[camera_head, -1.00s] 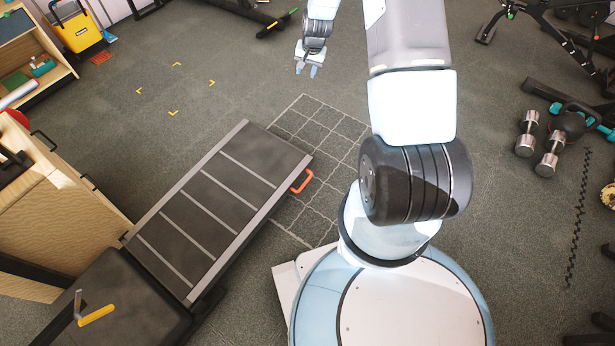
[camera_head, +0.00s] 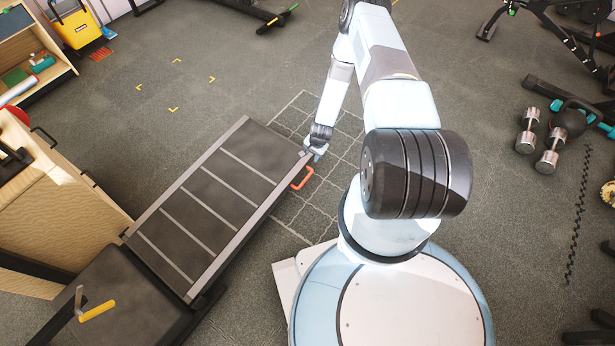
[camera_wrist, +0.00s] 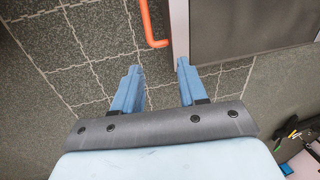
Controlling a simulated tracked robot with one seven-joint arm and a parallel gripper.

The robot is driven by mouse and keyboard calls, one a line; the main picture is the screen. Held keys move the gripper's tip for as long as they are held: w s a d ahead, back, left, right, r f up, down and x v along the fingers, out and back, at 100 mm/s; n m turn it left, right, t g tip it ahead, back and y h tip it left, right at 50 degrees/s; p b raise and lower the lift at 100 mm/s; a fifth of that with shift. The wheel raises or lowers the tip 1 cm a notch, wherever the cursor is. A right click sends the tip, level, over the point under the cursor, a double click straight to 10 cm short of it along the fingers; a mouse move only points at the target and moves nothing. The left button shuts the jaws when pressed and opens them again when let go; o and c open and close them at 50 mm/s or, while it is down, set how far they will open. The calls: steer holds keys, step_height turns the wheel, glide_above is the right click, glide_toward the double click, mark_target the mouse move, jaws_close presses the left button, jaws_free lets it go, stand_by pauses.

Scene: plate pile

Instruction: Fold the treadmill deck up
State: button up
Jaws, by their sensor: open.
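The treadmill deck (camera_head: 216,196) lies flat and low on the floor at the left of centre in the head view, a dark belt with light cross stripes and grey side rails. An orange handle (camera_head: 302,178) sticks out from its right side rail near the far end. In the wrist view the handle (camera_wrist: 148,24) is at the top, beside the grey rail (camera_wrist: 180,32). My gripper (camera_head: 315,151) is just beyond the handle, close to the deck's far right corner. In the wrist view my gripper (camera_wrist: 157,70) has its two blue fingers apart with nothing between them, short of the handle.
The treadmill's dark base (camera_head: 130,300) with a yellow-gripped lever (camera_head: 97,313) is at the lower left. A wooden cabinet (camera_head: 62,205) stands left of the deck. Dumbbells (camera_head: 527,130) and a kettlebell (camera_head: 566,126) lie at the right. The marked grid floor (camera_head: 318,205) beside the deck is clear.

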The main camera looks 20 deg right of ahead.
step_height(320, 180, down, 3)
steer(key=s, duration=0.2)
glide_toward(308, 177)
steer(key=x, duration=0.8)
steer(key=shift+a+f, duration=0.15)
steer(key=shift+f, duration=0.1)
jaws_close()
stand_by(0.6)
